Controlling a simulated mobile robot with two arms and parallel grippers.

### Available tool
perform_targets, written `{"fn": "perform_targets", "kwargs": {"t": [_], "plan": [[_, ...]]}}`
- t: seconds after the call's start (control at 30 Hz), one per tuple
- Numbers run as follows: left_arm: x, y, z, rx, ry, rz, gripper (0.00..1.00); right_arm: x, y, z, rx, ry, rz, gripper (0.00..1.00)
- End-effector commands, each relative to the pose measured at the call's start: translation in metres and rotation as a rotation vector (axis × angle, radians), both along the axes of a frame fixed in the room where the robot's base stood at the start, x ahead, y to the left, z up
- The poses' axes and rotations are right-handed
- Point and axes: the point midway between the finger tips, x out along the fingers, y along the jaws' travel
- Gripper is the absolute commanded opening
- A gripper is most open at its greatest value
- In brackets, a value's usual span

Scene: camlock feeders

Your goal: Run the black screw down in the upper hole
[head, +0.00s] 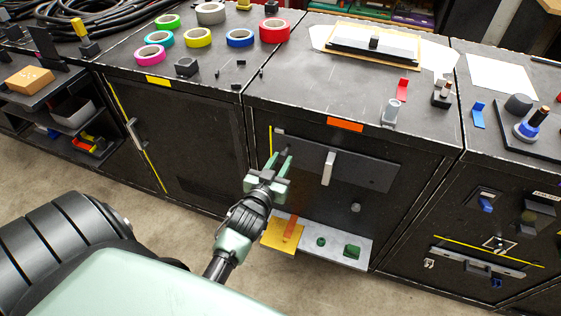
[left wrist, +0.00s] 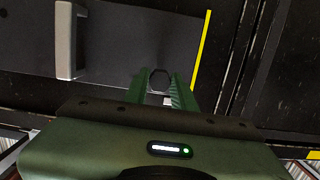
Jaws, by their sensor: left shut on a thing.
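My left gripper (head: 284,162) is at the left end of a dark grey panel (head: 365,168) on the black cabinet front. Its green fingers, also in the left wrist view (left wrist: 160,88), are shut on a small dark piece, which I take for the black screw (left wrist: 158,78). Only its dark, angular end shows between the fingertips. The upper hole is hidden behind the fingers and screw, so how deep the screw sits cannot be told. The panel carries a pale upright handle (head: 328,168), right of the gripper in the head view. My right gripper is not in view.
A grey shelf (head: 336,255) with a yellow plate (head: 281,238), an orange strip (head: 290,229) and green pieces juts out below the panel. A round grey knob (head: 355,207) sits under the panel. A yellow line (left wrist: 202,52) runs beside the fingers.

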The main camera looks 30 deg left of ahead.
Motion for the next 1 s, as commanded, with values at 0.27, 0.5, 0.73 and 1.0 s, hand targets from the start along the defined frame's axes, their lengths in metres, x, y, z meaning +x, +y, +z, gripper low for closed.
{"fn": "perform_targets", "kwargs": {"t": [0.27, 0.5, 0.73, 1.0], "plan": [[0.006, 0.001, 0.0, 0.0, -0.001, 0.0, 0.0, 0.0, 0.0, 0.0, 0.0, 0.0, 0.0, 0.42], [0.012, 0.003, 0.0, 0.0, -0.001, 0.0, 0.0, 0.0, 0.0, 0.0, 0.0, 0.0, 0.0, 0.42], [0.014, 0.003, 0.001, 0.0, -0.001, 0.0, 0.0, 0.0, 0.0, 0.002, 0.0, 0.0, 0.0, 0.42], [0.016, 0.004, 0.0, 0.001, 0.0, 0.0, 0.0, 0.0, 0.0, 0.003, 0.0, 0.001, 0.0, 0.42]]}}
